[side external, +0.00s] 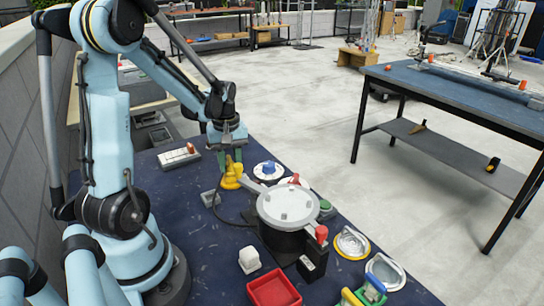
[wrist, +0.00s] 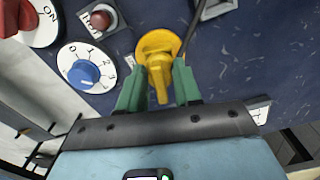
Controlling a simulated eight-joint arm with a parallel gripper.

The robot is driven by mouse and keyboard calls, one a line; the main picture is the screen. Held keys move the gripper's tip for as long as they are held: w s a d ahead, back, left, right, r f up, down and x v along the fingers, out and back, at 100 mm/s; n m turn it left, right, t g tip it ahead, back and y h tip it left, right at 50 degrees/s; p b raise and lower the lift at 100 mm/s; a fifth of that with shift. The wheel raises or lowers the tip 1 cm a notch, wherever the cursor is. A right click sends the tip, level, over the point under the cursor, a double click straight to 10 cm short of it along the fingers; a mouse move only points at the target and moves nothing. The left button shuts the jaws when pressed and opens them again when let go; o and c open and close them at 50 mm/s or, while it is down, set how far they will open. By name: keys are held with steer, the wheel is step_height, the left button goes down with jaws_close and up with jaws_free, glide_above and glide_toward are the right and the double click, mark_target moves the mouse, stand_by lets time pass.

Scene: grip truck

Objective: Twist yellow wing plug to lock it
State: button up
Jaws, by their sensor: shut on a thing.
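The yellow wing plug (side external: 231,179) stands on the dark blue table below my gripper (side external: 228,160) in the side view. In the wrist view, the yellow wing plug (wrist: 159,45) shows a round base, with its narrow wing pointing down the picture. My gripper (wrist: 158,88) has one green finger on each side of that wing, and it is shut on it. The contact faces are hidden between the fingers and the wing. A dark cable runs from near the plug across the table. The side view is too small to show any lock marks.
A blue dial (wrist: 87,71) with numbers sits close left of the plug, with a red knob (wrist: 100,20) above it. A metal pot (side external: 289,206), a red tray (side external: 273,289) and a white block (side external: 249,259) stand nearer the camera.

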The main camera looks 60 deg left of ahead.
mark_target(230, 159)
steer(key=m, duration=0.4)
steer(key=shift+m, duration=2.6)
steer(key=o, duration=0.7)
steer(key=shift+c, duration=0.2)
steer(key=shift+r, duration=3.75)
steer(key=shift+d, duration=0.1)
